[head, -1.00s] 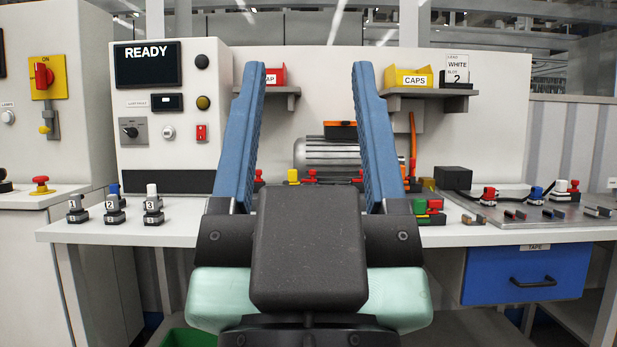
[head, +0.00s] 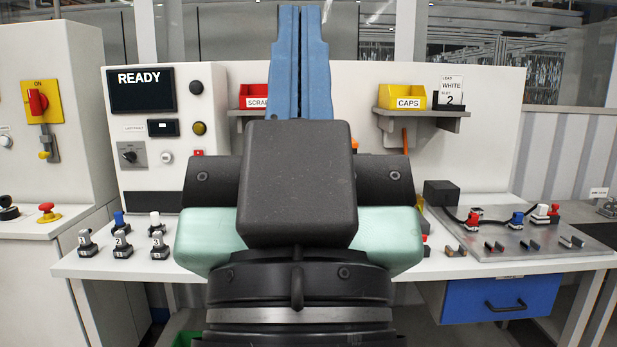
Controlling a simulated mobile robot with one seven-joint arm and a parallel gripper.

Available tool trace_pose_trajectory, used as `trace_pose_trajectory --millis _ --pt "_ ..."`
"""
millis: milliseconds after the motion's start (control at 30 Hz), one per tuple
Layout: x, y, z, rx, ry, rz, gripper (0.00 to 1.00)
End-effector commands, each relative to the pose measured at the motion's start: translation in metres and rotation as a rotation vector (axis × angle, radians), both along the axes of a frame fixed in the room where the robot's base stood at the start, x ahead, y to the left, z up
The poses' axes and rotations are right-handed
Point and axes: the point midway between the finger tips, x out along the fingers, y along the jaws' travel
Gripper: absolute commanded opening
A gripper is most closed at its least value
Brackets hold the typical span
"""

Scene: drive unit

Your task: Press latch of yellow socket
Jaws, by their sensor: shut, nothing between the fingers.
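My gripper (head: 300,12) stands upright in the middle of the head view. Its two blue fingers are pressed together with nothing between them. The gripper and its dark body cover the middle of the bench. No yellow socket or its latch can be made out now; that part of the bench is hidden behind my gripper. A small patch of coloured parts shows at the right edge of my gripper, too covered to identify.
Numbered sockets 1, 2 and 3 (head: 122,244) stand on the bench at left. A metal plate (head: 490,244) with red, blue and white plugs is at right. A READY panel (head: 143,90), a red SCRAP bin (head: 253,96) and a yellow CAPS bin (head: 402,97) stand behind.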

Motion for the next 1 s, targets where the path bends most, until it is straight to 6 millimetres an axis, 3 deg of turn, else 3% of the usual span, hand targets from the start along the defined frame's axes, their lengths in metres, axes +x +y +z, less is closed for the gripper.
trace_pose_trajectory --millis 33,200,300,433,1000 --pt "0.0 0.0 0.036 0.0 0.0 0.0 0.0" --pt "0.0 0.0 0.09 -0.001 0.0 0.001 0.0" --pt "0.0 0.0 0.111 0.0 0.0 0.001 0.0" --pt "0.0 0.0 0.12 0.0 0.0 0.001 0.0" --pt "0.0 0.0 0.117 0.0 0.001 0.001 0.0"
